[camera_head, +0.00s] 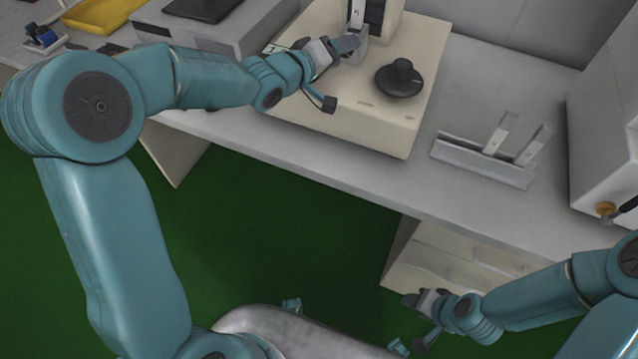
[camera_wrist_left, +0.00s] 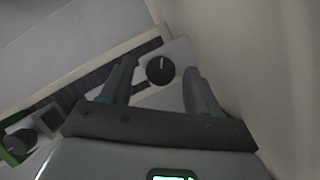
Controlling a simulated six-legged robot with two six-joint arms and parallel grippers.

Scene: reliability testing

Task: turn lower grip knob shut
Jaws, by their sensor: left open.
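The lower grip knob (camera_wrist_left: 160,70) is a round black knob with a white pointer mark, on a light grey block in the left wrist view. My left gripper (camera_wrist_left: 159,66) is open, with one finger on either side of the knob and visible gaps between. In the head view my left gripper (camera_head: 346,45) is beside the grey lower grip (camera_head: 358,48) on the cream machine base (camera_head: 370,122); the knob is hard to make out there. My right gripper (camera_head: 428,300) is low at the right, away from the bench; its finger opening is unclear.
A black round disc with a stub (camera_head: 401,79) stands on the base, right of the lower grip. A grey holder with two upright pieces (camera_head: 484,160) lies on the bench. A yellow tray (camera_head: 103,14) is at the far left. A white box (camera_head: 606,130) stands at right.

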